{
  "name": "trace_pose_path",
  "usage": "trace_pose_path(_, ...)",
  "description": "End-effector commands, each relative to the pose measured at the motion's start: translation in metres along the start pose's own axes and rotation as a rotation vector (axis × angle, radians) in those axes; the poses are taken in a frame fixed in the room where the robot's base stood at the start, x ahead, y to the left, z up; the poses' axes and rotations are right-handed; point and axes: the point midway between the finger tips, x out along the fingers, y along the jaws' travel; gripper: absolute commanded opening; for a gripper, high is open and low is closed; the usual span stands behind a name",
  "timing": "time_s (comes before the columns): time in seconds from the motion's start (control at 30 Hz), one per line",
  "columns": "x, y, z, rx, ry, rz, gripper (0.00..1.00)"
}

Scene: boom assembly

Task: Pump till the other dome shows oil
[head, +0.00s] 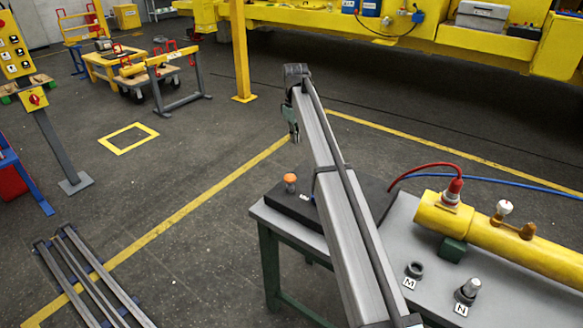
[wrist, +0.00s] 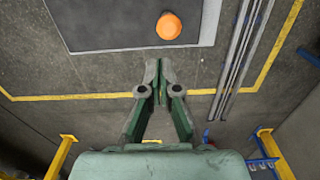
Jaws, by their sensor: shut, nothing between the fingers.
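An orange round-topped knob (head: 290,180) stands on a dark plate (head: 282,205) at the left end of the grey table; it also shows in the wrist view (wrist: 168,26). My gripper (head: 293,134) is shut and empty, its green fingers pointing down. In the wrist view my gripper's fingertips (wrist: 158,80) meet short of the knob, apart from it. A yellow cylinder (head: 500,240) lies on the table at the right. A white rounded cap (head: 505,207) tops a brass fitting on it. I cannot tell whether any dome shows oil.
A red hose (head: 428,167) and a blue hose (head: 505,182) reach the cylinder area. Fittings by labels M (head: 415,270) and N (head: 467,290) stand on the table front. Grey rails (head: 90,275) lie on the floor at the left.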

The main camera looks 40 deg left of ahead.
Motion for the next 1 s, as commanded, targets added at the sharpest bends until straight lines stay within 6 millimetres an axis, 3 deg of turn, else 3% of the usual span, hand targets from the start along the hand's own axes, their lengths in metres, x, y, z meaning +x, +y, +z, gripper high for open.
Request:
trace_pose_path(0.2,-0.002,-0.020,-0.016,-0.025,-0.028,-0.002,0.00)
trace_pose_path(0.63,0.002,-0.020,-0.015,-0.024,-0.028,-0.003,0.00)
trace_pose_path(0.83,0.022,-0.020,-0.014,-0.024,-0.028,-0.003,0.00)
trace_pose_path(1.0,0.053,-0.020,-0.013,-0.024,-0.029,-0.004,0.00)
